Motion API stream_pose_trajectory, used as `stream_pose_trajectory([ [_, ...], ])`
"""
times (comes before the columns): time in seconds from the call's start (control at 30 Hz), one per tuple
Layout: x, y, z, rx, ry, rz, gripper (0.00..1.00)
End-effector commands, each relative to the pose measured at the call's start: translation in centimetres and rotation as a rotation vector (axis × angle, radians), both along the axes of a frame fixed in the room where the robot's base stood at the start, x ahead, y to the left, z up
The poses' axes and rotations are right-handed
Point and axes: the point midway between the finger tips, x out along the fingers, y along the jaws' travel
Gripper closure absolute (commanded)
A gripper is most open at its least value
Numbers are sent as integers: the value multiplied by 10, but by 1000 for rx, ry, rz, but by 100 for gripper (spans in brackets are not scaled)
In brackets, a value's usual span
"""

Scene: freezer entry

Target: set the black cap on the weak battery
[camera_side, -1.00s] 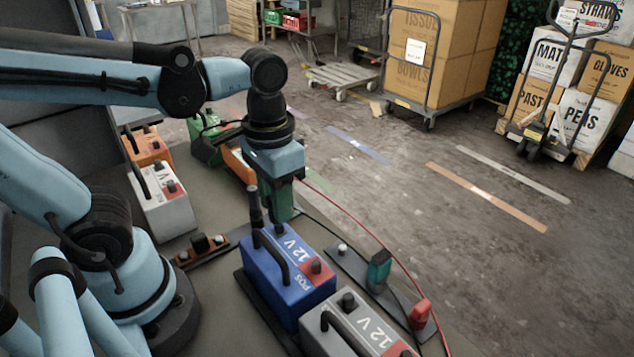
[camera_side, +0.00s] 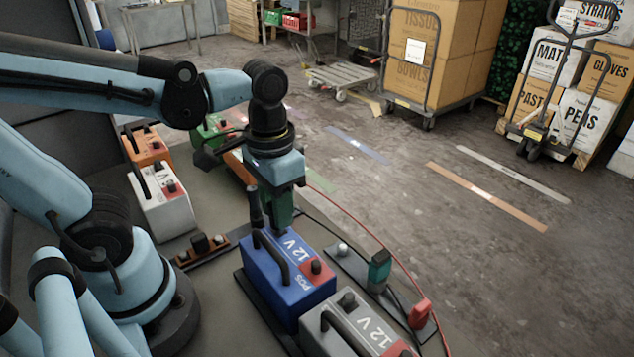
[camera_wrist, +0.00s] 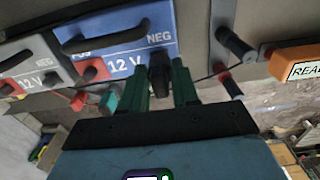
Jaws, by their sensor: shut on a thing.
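My gripper (camera_side: 281,212) points down just behind the far edge of the blue 12 V battery (camera_side: 262,262). In the wrist view its green fingers (camera_wrist: 167,82) are shut on a black cap (camera_wrist: 159,70). The cap is beside the NEG marking of the blue battery (camera_wrist: 115,25); the terminal below it is hidden, so I cannot tell if they touch. The blue battery has a black handle and a red POS patch with a dark post. A grey 12 V battery (camera_side: 352,325) stands beside it. No label shows which battery is weak.
A brown tray with black pieces (camera_side: 203,247) lies left of the blue battery. A teal connector (camera_side: 379,270), red clamp (camera_side: 419,313) and red cable lie to the right.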

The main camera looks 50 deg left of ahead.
Motion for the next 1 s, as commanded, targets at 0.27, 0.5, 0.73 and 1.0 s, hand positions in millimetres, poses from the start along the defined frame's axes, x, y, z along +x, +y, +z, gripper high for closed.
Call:
stream_pose_trajectory([
  [0.27,0,0,-6,0,0,0,99],
  [0.5,0,0,-10,0,0,0,99],
  [0.73,0,0,-14,0,0,0,67],
  [1.0,0,0,-14,0,0,0,41],
])
